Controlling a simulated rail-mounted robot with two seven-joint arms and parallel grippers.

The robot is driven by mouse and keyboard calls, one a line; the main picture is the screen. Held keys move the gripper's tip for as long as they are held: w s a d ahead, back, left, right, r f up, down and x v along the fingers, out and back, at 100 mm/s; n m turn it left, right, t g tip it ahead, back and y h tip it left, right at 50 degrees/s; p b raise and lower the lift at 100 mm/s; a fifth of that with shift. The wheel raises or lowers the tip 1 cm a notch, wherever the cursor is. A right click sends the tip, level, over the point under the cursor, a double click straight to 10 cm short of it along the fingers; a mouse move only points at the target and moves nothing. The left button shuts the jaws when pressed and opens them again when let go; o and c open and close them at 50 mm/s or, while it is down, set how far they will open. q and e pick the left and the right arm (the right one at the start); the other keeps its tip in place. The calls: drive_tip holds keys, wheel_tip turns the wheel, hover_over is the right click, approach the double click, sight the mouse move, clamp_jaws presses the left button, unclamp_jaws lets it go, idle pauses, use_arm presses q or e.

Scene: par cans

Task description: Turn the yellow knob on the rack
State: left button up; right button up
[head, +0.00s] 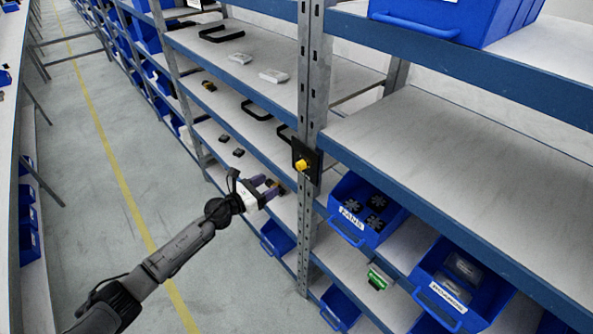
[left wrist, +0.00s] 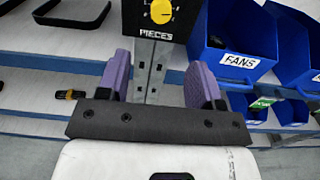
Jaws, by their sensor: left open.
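The yellow knob (head: 301,165) sits on a black plate (head: 308,157) fixed to the grey rack upright (head: 306,230). In the left wrist view the knob (left wrist: 161,11) is at the top, above a label reading PIECES. My left gripper (head: 268,187) is open and empty, with purple fingers, to the left of and a little below the knob in the head view. In the left wrist view its two fingers (left wrist: 158,82) stand apart on either side of the upright, below the knob and not touching it. My right gripper is not in view.
A blue FANS bin (head: 337,228) holds dark fans, right of the upright. Another blue bin (head: 437,307) stands lower right. Black handles (head: 222,34) and white boxes (head: 272,76) lie on the left shelves. The aisle floor (head: 90,190) is open at left.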

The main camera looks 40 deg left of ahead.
sight(298, 167)
use_arm(q)
drive_tip(key=w, duration=0.3)
drive_tip(key=w+d, duration=0.1)
drive_tip(key=w, duration=0.2)
drive_tip(key=w+d, duration=0.1)
drive_tip(key=w, duration=0.3)
drive_tip(key=shift+d, duration=0.1)
drive_tip(key=shift+w+d, duration=0.15)
drive_tip(key=shift+w, duration=0.85)
drive_tip(key=c, duration=0.9)
